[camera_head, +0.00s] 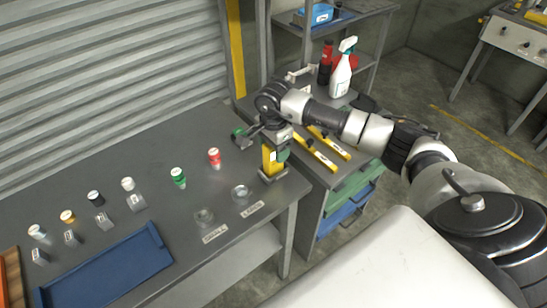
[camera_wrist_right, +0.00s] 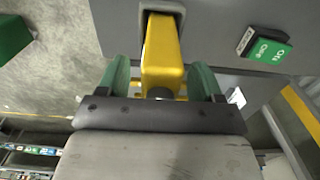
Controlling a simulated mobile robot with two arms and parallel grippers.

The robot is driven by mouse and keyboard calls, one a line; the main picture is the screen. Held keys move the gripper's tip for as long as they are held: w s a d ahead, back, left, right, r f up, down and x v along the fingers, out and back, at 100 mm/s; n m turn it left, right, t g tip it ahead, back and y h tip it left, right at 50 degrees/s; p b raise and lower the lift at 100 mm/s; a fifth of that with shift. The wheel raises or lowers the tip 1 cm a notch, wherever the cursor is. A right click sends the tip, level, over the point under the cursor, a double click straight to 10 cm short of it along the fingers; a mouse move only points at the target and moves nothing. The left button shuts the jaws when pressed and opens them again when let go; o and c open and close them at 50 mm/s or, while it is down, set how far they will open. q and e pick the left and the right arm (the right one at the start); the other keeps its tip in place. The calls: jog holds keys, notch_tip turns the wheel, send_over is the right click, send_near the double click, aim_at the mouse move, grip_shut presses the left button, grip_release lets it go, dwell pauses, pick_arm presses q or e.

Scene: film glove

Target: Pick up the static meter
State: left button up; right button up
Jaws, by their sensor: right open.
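The static meter looks to be the yellow device (camera_head: 268,160) standing upright in a small grey holder at the right end of the grey bench. In the right wrist view its yellow body (camera_wrist_right: 162,55) lies between the green fingers of my right gripper (camera_wrist_right: 160,80). The fingers are apart, with a gap visible on each side of it. In the head view my right gripper (camera_head: 262,143) is at the meter's upper part, and the wrist partly hides its top. My left gripper is in neither view.
A clear round dish (camera_head: 240,192) is near the meter. Yellow levels (camera_head: 315,154) and a spray bottle (camera_head: 342,70) sit on the cabinet behind.

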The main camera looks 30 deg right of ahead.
jog(key=shift+f, duration=0.25)
grip_shut()
jog(key=shift+r, duration=0.2)
